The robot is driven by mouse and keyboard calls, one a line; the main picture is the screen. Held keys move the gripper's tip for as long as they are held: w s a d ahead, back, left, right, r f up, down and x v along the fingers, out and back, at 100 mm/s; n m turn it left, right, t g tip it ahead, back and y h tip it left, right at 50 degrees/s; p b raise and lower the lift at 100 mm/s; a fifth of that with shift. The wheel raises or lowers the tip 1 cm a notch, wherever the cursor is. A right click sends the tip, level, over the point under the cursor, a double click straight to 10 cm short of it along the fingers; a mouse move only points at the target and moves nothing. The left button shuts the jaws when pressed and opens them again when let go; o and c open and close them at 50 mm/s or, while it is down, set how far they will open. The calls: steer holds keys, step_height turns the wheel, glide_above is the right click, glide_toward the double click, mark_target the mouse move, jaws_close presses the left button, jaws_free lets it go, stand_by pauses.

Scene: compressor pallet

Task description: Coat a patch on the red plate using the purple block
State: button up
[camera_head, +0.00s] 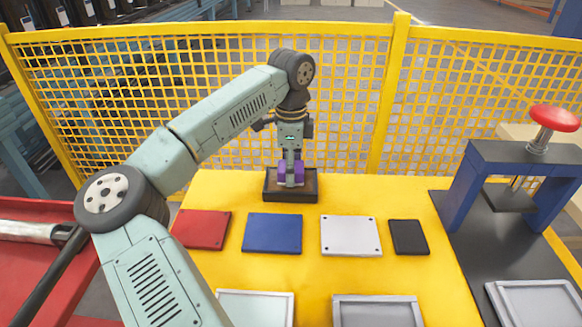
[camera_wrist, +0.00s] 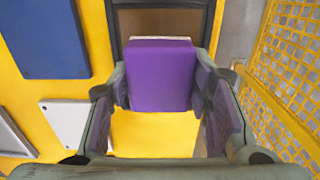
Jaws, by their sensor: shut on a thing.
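My gripper (camera_head: 290,177) points down over a dark, shallow tray (camera_head: 290,198) at the back of the yellow table. It is shut on the purple block (camera_head: 299,173). In the wrist view the purple block (camera_wrist: 160,77) sits between the two fingers, with a pale strip along its far edge. The tray's brown inside (camera_wrist: 160,21) shows beyond it. I cannot tell whether the block touches the tray floor. The red plate (camera_head: 200,229) lies flat at the table's left, left of the tray and nearer the camera; my arm partly crowds that side. It is out of the wrist view.
A blue plate (camera_head: 272,232), a white plate (camera_head: 350,235) and a small black plate (camera_head: 409,237) lie in a row right of the red one. Grey-framed trays (camera_head: 377,299) are in front. A yellow mesh fence (camera_head: 352,105) stands behind. A blue-legged press (camera_head: 466,190) stands right.

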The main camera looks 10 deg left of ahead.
steer(key=shift+f+b, duration=0.4)
steer(key=shift+f, duration=0.05)
stand_by(1.5)
steer(key=shift+r+p, duration=1.9)
steer(key=shift+r, duration=1.7)
